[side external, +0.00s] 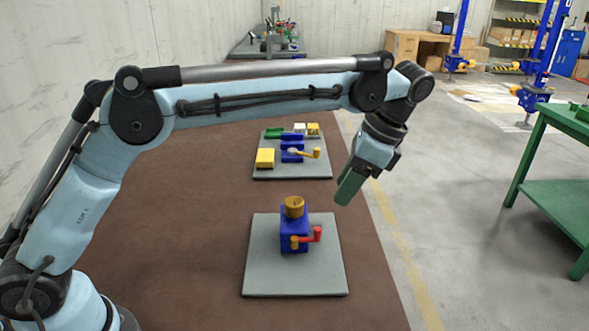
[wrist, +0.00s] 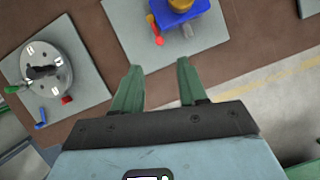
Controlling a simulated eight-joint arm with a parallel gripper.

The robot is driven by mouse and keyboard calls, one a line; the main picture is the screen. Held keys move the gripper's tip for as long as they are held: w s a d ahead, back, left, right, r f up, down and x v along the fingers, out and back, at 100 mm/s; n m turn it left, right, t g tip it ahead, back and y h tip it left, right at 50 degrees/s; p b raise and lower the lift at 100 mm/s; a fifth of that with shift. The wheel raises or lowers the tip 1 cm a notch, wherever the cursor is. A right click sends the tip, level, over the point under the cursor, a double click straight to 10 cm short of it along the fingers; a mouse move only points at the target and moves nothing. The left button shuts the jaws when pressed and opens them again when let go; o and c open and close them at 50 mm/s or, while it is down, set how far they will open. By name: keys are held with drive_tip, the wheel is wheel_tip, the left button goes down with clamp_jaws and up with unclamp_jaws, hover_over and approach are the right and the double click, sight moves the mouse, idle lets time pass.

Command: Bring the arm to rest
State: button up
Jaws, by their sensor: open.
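My gripper (side external: 349,187) hangs in the air to the right of the near screw jack and above it, with its green fingers pointing down and left. In the wrist view its two fingers (wrist: 155,85) stand apart with nothing between them. The near screw jack (side external: 294,229) is a blue block with an orange-brown round top and a crank with a red part and an orange knob. It stands upright on a grey plate (side external: 265,281). In the wrist view the jack (wrist: 181,14) is at the top edge, partly cut off, beyond the fingers and apart from them.
A second grey plate (side external: 262,174) behind holds blue, yellow and green parts. In the wrist view a round grey device (wrist: 56,61) sits on another plate at left. A green table (side external: 556,191) stands at right. The brown table top (side external: 200,200) is otherwise mostly bare.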

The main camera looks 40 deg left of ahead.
drive_tip(key=shift+d+r, duration=0.2)
drive_tip(key=shift+r, duration=0.35)
drive_tip(key=shift+a, duration=0.1)
drive_tip(key=s+a+f+n+t+h, duration=0.2)
drive_tip(key=s+a+n+t, duration=0.2)
drive_tip(key=s+a+n, duration=0.2)
drive_tip(key=s+a+f+n+t+h, duration=0.2)
drive_tip(key=s+a+n+t, duration=0.3)
drive_tip(key=s+a, duration=0.3)
drive_tip(key=shift+s+a+f+n+t, duration=0.2)
drive_tip(key=shift+s+f+n+t, duration=0.15)
drive_tip(key=shift+s, duration=0.25)
drive_tip(key=shift+o, duration=0.2)
